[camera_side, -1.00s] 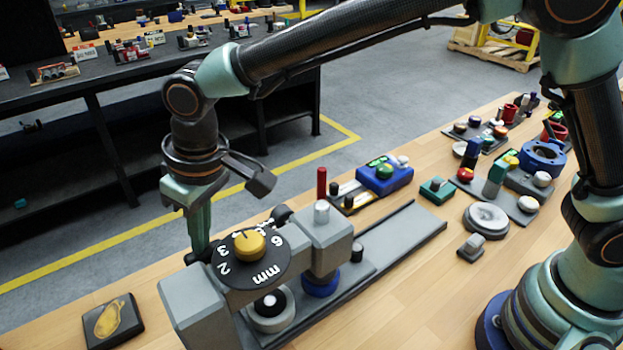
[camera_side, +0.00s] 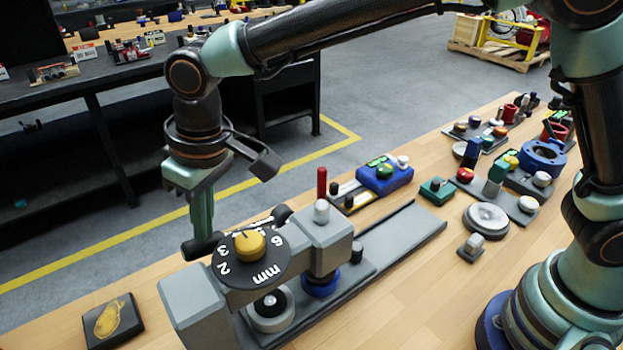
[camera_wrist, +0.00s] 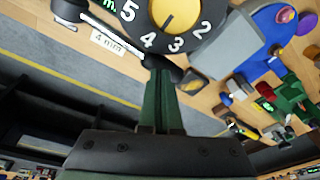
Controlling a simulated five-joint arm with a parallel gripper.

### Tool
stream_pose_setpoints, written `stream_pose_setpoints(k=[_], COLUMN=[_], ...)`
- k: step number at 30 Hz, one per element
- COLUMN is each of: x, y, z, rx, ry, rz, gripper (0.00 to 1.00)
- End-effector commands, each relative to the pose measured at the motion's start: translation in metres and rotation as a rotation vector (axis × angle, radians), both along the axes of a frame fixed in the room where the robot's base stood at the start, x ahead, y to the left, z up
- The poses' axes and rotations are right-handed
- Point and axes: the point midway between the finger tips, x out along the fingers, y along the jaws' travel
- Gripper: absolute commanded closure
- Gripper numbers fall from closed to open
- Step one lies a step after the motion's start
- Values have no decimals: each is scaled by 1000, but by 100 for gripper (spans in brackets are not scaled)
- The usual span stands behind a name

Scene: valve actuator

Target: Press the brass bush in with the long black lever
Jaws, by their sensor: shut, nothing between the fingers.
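The press is a grey frame (camera_side: 197,303) with a black dial (camera_side: 227,272) marked in mm and a yellow knob (camera_side: 250,243). A black lever with a thick grip (camera_side: 202,246) sticks out left behind the dial. In the wrist view the black lever (camera_wrist: 120,38) runs beside the dial. My gripper (camera_side: 203,232) is shut and empty, pointing down, with its tips at the lever's grip; I cannot tell whether they touch. It also shows in the wrist view (camera_wrist: 161,75). I cannot make out the brass bush; the dial and frame cover part of the press.
A grey rail (camera_side: 405,237) extends right. A black tile with a yellow shape (camera_side: 113,320) lies at front left. Blue, green and red devices crowd the bench's right. The wood around the tile is clear.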

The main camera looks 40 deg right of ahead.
Motion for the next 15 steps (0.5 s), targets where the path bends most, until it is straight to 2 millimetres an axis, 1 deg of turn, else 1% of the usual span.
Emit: stream_pose_setpoints(k=[15], x=[1], y=[-8], z=[29], rx=[3], ry=[-7], rz=[0], gripper=[100])
